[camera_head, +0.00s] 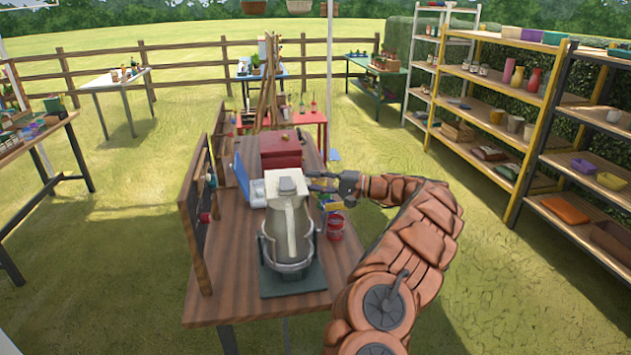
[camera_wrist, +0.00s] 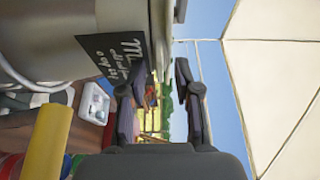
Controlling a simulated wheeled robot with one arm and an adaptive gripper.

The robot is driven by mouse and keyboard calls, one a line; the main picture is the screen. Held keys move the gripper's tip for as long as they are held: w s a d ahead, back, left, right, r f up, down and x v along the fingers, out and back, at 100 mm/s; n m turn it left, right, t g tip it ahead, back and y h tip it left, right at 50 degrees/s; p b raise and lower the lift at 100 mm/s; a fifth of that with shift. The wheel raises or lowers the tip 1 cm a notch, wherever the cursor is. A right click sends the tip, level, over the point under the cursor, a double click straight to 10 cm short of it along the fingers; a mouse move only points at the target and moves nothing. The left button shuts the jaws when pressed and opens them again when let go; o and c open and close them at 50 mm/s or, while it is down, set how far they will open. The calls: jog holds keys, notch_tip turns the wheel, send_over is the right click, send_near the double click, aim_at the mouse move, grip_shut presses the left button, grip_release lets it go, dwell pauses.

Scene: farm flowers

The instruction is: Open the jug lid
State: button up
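The jug (camera_head: 287,235) is a large grey vessel standing upright on a dark green base on the wooden table. Its pale cream lid (camera_head: 287,184) sits on top, and a cream handle strip runs down the front. In the wrist view the jug's grey body (camera_wrist: 50,35) fills the upper left, with a black written label (camera_wrist: 112,57) on it. My gripper (camera_head: 318,183) is at lid height, just right of the lid. In the wrist view my gripper (camera_wrist: 158,80) has its fingers apart, with background showing between them. I cannot tell whether a finger touches the jug.
A red box (camera_head: 281,148) and a blue-and-white item (camera_head: 248,182) lie behind the jug. A small red bucket (camera_head: 336,225) stands right of it, below my arm. A dark upright board (camera_head: 200,205) edges the table's left side. Shelves (camera_head: 490,120) stand far right.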

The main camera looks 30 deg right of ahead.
jog(key=shift+c, duration=0.3)
grip_shut()
jog(key=shift+a+r, duration=0.1)
jog(key=shift+r, duration=0.05)
dwell(0.3)
